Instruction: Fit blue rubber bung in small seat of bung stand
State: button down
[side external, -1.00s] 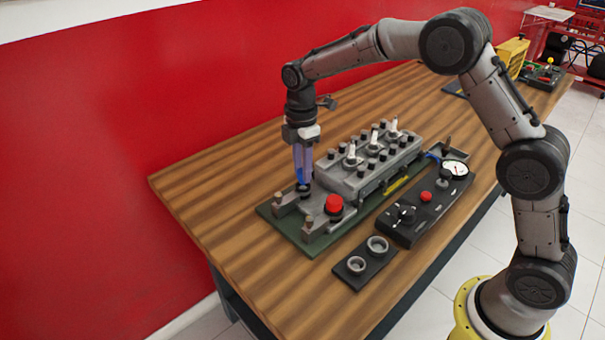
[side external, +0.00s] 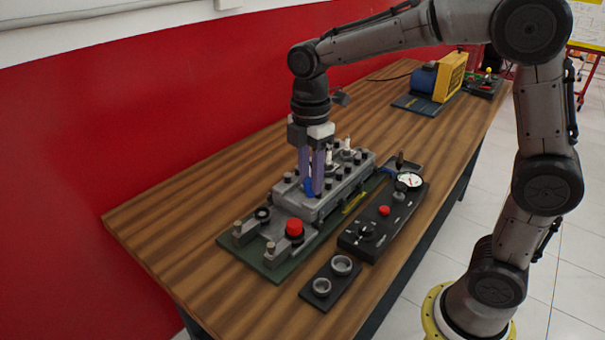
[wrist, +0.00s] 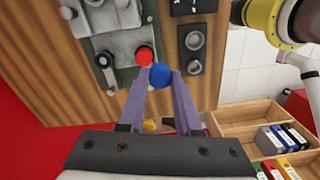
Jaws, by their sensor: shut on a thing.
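The blue rubber bung (side external: 308,187) is between the fingertips of my gripper (side external: 312,192), which is shut on it. In the side view the pair appears in front of the grey engine block, raised clear of the bench. In the wrist view the bung (wrist: 161,75) shows as a round blue face between the fingertips (wrist: 161,82). The bung stand (side external: 318,301) is a dark plate on the bench with two grey ring seats. The small seat (side external: 321,287) is nearer the front and the large seat (side external: 342,265) is behind it. Both seats look empty.
The engine trainer (side external: 285,215) stands on a green base with a red knob (side external: 295,230) and an empty dark ring (side external: 262,213). A black control panel (side external: 375,235) with a gauge (side external: 410,180) lies beside it. Bare wood surrounds the stand's front.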

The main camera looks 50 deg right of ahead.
jog(key=shift+n, duration=0.4)
jog(key=shift+s+a+f, duration=1.2)
jog(key=shift+s+f, duration=0.25)
jog(key=shift+f, duration=0.75)
jog(key=shift+s+a+f, duration=1.25)
jog(key=shift+s+f, duration=0.2)
jog(key=shift+f, duration=0.8)
jog(key=shift+s+a+f, duration=1.2)
jog(key=shift+s+f, duration=0.25)
jog(key=shift+f, duration=0.75)
jog(key=shift+f, duration=0.9)
jog(key=shift+c, duration=0.6)
grip_release()
jog(key=shift+r, duration=0.15)
notch_tip(320, 180, up, 7)
jog(key=shift+d, duration=0.1)
